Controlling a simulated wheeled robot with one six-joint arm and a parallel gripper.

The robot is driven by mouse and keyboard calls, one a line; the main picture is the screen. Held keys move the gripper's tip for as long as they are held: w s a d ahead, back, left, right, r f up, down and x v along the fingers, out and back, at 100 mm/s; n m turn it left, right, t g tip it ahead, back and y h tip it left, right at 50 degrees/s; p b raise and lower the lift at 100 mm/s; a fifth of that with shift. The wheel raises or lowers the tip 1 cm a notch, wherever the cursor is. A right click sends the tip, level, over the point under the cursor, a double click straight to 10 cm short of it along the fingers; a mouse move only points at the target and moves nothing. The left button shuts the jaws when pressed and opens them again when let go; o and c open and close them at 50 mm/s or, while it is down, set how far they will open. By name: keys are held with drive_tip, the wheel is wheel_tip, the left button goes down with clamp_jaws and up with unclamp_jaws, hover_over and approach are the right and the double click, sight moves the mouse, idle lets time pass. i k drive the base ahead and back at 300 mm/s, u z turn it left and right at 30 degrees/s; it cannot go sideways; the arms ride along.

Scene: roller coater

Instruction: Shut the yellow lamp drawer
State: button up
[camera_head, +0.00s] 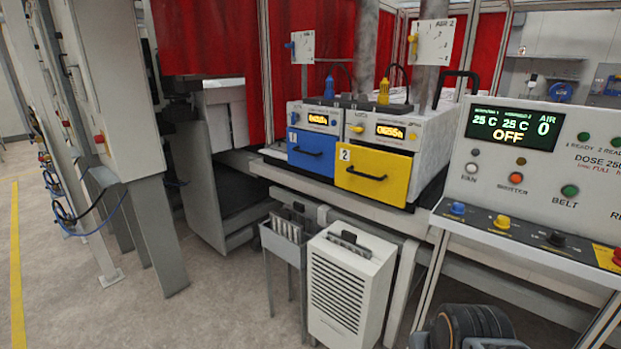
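The yellow lamp drawer (373,178) is marked 2 and has a dark bar handle across its front. It sits below an orange-lit display in a white lamp unit (433,137). Its front seems to stand a little further forward than the blue one beside it, but I cannot tell by how much. The blue drawer (310,161), marked 1, is on its left with a similar handle. Nothing touches the yellow handle. My gripper is not in view; a dark rounded part at the bottom right edge may belong to my arm.
A control panel (550,150) reading OFF stands to the right, with a button shelf (530,234) jutting forward. A white louvred cabinet (347,283) and a grey bin (283,243) stand below the drawers. A grey machine (140,185) is left. Open floor (225,300) lies between.

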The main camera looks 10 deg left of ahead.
sight(386, 176)
drive_tip(key=u, duration=0.35)
drive_tip(key=i, duration=0.9)
drive_tip(key=u, duration=0.6)
